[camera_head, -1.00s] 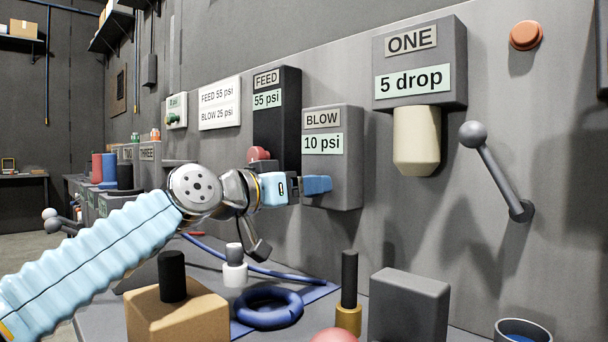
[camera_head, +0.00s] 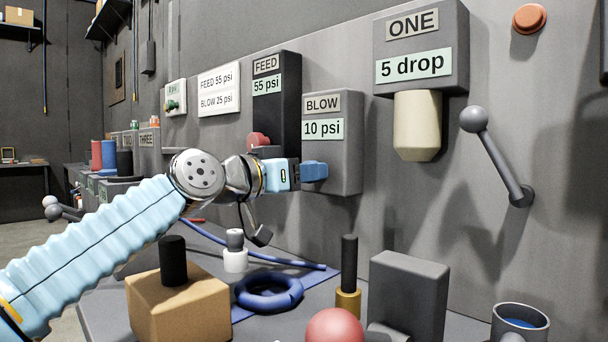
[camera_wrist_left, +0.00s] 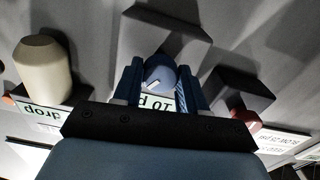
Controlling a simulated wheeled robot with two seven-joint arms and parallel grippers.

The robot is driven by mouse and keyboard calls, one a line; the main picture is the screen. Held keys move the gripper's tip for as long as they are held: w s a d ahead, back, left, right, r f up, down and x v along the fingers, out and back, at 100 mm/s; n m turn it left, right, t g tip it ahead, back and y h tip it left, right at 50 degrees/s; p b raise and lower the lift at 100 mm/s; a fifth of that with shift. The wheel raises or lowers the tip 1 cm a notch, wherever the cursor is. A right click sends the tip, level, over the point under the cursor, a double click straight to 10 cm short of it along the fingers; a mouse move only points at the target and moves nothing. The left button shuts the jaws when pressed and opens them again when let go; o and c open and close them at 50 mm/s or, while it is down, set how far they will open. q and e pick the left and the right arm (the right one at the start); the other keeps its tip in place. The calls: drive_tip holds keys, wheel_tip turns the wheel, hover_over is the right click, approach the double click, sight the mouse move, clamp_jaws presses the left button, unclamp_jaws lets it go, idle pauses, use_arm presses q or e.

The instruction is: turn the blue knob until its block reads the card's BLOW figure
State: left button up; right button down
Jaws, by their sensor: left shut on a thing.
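The BLOW block (camera_head: 346,172) is a grey box on the wall panel, and its display (camera_head: 323,128) reads 10 psi. The white card (camera_head: 219,95) reads FEED 55 psi and BLOW 25 psi. My left gripper (camera_head: 314,171) is at the front of the BLOW block. In the left wrist view the blue knob (camera_wrist_left: 161,72), with a short white mark, sits between the two fingers (camera_wrist_left: 160,85), which are shut on it. In the head view the fingers hide the knob. My right gripper is not in view.
The dark FEED block (camera_head: 282,115) reads 55 psi, with a red knob (camera_head: 259,140) low on its front. Right of BLOW are the ONE block (camera_head: 455,75), reading 5 drop, and a ball-ended lever (camera_head: 498,160). Below, the bench holds a brown box (camera_head: 200,310) and a blue ring (camera_head: 268,293).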

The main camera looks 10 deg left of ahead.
use_arm(q)
drive_tip(key=m+b, duration=0.3)
drive_tip(key=m, duration=0.5)
drive_tip(key=shift+b, duration=0.3)
idle(0.3)
drive_tip(key=o, duration=1.1)
drive_tip(key=shift+c, duration=0.2)
